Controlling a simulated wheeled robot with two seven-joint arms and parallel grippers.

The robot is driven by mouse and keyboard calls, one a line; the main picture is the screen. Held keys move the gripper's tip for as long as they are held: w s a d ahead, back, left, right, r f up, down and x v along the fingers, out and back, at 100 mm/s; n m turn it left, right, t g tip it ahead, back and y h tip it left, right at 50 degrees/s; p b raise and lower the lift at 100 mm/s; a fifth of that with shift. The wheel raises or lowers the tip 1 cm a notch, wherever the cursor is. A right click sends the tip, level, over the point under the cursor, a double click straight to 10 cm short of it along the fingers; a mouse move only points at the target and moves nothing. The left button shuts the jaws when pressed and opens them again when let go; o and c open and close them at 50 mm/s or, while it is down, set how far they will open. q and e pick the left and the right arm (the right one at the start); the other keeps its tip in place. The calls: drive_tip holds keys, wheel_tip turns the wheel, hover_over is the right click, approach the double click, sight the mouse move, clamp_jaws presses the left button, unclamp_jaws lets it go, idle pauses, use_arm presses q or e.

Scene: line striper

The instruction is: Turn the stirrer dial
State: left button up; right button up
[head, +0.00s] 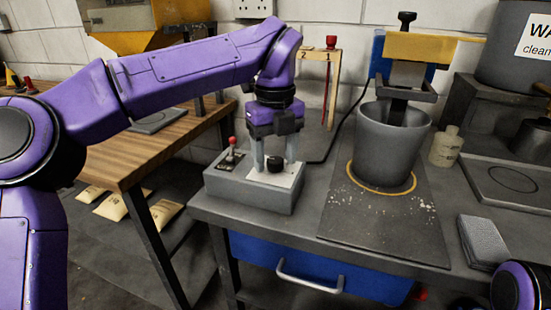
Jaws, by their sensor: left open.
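The stirrer dial is a black round knob (274,164) on the pale top plate of a grey control box (250,195), which sits at the left end of the grey bench. My left gripper (275,166) points down over the box. Its two grey fingers are apart, one on each side of the knob; I cannot tell whether they touch it. A red-tipped lever (232,145) stands on the same box, left of the knob. The stirrer (409,50), with a yellow head, reaches into a grey bucket (388,150) to the right. My right gripper is not in view.
A black cable runs from the box toward the stirrer. A cream bottle (445,147) and a grey block (482,241) stand to the right. A wooden table (150,150) is at the left, with bags below. Bench space between box and mat is clear.

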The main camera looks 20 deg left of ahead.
use_arm(q)
drive_tip(key=shift+f, duration=0.1)
drive_tip(key=shift+c, duration=0.2)
drive_tip(key=c, duration=1)
